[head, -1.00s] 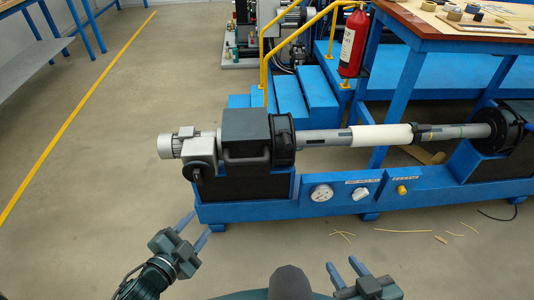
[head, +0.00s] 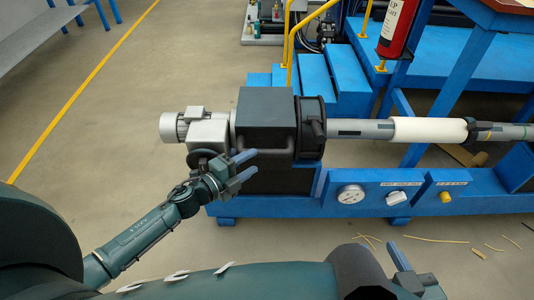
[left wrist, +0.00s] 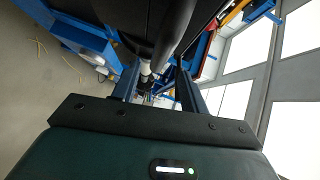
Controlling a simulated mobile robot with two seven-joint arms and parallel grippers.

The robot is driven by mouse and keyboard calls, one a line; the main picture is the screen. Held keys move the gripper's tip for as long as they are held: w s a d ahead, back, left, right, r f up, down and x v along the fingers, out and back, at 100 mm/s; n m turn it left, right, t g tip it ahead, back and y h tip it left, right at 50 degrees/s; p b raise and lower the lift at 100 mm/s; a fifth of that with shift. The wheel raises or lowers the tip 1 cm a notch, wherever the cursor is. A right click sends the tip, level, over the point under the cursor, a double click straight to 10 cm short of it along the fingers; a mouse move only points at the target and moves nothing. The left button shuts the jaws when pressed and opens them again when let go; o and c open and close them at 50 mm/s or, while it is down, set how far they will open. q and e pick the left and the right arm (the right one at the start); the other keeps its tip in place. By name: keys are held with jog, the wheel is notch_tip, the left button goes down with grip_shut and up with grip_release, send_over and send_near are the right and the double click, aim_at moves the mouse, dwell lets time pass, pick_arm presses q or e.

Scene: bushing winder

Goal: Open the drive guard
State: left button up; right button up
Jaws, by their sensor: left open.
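The drive guard (head: 264,112) is a dark grey box-shaped cover on the winder's drive head, between the silver motor and the black flange. It sits down flat, closed. A bar handle (head: 272,152) runs along its lower front. My left gripper (head: 254,163) is open and empty, its two fingers pointing right, in front of the guard's lower left near the handle. In the left wrist view, a dark bar (left wrist: 178,32) shows close beyond the open fingers (left wrist: 155,85); contact cannot be told. My right gripper (head: 405,265) shows only partly at the bottom right.
The silver motor (head: 184,127) and gearbox stand left of the guard. The grey shaft with a white sleeve (head: 430,131) runs right. Open floor (head: 100,160) lies to the left.

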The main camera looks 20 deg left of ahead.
aim_at(262, 156)
pick_arm(q)
jog(key=b+x, duration=0.1)
jog(key=x, duration=0.5)
jog(key=shift+w+d+f, duration=0.15)
jog(key=shift+w, duration=0.25)
grip_shut()
